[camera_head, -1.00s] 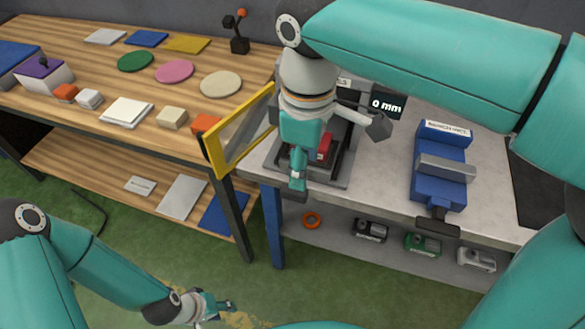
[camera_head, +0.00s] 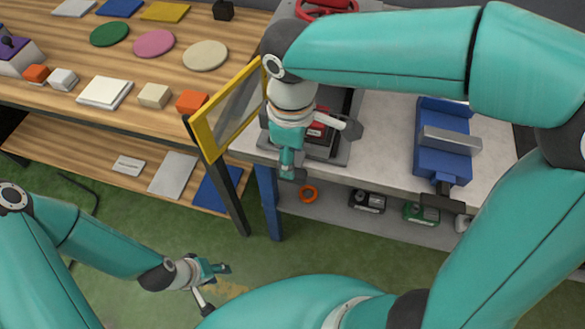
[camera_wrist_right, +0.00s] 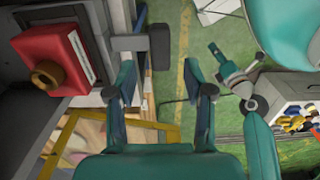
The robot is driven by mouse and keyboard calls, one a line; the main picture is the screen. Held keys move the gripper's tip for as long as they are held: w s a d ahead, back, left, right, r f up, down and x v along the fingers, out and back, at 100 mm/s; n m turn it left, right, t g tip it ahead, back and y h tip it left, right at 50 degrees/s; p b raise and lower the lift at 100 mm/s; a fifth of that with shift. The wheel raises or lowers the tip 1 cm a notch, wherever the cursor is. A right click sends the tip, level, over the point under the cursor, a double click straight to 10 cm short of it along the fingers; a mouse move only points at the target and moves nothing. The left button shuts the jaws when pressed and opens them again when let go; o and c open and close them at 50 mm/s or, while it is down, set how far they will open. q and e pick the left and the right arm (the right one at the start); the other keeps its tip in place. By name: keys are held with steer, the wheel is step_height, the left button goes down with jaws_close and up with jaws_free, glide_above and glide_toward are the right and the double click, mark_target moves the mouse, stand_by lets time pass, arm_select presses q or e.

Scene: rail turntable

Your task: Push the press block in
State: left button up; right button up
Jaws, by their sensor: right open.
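The press block, a red block (camera_head: 317,131) on a dark press on the grey bench, is partly covered by my right gripper in the head view. In the right wrist view the red block (camera_wrist_right: 45,52) shows at the upper left, with a brown round knob on its face. My right gripper (camera_head: 316,148) is over the press's front side with fingers spread. In the right wrist view the right gripper (camera_wrist_right: 163,88) is open and empty, with the block left of its fingers, apart from them. My left gripper (camera_head: 216,287) hangs low over the green floor, fingers apart and empty.
A yellow-framed clear panel (camera_head: 203,131) stands left of the press, beside the wooden table. A blue vice (camera_head: 438,157) sits on the bench to the right. A red handwheel (camera_head: 327,7) is behind my right arm. Orange, cream and white blocks lie on the wooden table.

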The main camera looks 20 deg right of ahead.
step_height(320, 180, down, 6)
steer(key=shift+c, duration=0.2)
jaws_close()
stand_by(0.4)
